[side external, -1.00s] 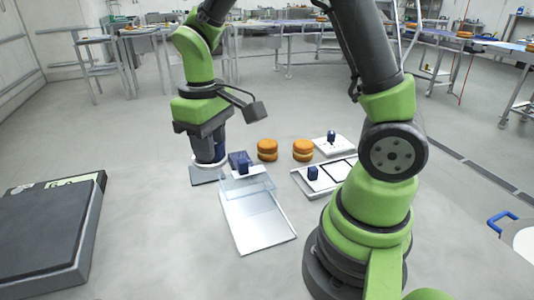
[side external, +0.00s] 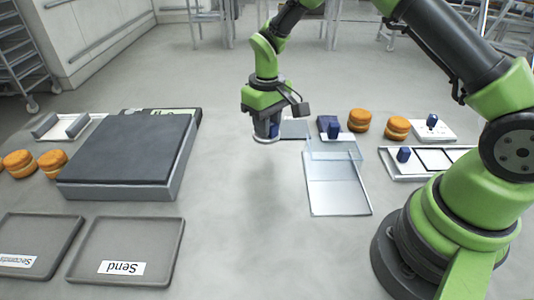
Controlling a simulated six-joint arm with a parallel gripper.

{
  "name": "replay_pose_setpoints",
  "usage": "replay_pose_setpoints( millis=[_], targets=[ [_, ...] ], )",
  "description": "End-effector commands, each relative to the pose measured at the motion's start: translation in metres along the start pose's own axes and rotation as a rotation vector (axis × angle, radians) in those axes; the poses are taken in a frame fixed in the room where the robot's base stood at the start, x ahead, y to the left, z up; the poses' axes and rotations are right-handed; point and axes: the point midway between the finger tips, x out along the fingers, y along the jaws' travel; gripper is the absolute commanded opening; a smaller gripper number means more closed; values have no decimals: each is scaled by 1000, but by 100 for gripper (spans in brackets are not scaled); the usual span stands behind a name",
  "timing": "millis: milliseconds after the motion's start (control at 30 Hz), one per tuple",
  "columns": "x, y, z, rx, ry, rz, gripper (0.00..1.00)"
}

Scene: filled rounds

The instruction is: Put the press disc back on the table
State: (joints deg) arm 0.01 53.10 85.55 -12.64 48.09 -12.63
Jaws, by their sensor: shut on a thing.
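My gripper (side external: 267,132) points down at the upper middle of the side view. It is shut on the press disc (side external: 266,140), which shows as a pale round edge below the fingers with a bit of blue between them. The fingers hide most of the disc. The disc appears held above the grey work surface (side external: 235,220), left of a small dark grey plate (side external: 294,129). The exact height of the disc is hard to tell.
Right of my gripper are a blue block (side external: 327,123), a clear-ended tray (side external: 338,192), filled rounds (side external: 397,127), a white plate (side external: 445,135) and a compartment tray (side external: 395,170). Left are a dark platform (side external: 130,150), more rounds (side external: 52,162) and a "Send" tray (side external: 160,232). Surface between is clear.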

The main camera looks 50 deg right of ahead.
Motion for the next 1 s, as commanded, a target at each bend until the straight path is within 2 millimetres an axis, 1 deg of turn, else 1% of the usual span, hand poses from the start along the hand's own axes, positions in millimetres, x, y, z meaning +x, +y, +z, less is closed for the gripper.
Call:
replay_pose_setpoints(
  millis=[33, 100, 267, 400, 500, 900, 933, 967, 1000],
  targets=[
    [10, 0, 1, 1, -5, 0, 4],
    [21, 0, 1, 1, -3, -1, 4],
    [36, 0, 0, 1, -1, 0, 4],
    [59, 0, 1, 1, -2, -1, 4],
    [69, 0, 0, 1, 0, -1, 4],
    [74, 0, 0, 1, 1, 0, 4],
    [74, 0, 0, 1, 0, 0, 26],
    [74, 0, 0, 1, 1, 0, 32],
    [74, 0, 0, 1, 1, 0, 42]
  ],
)
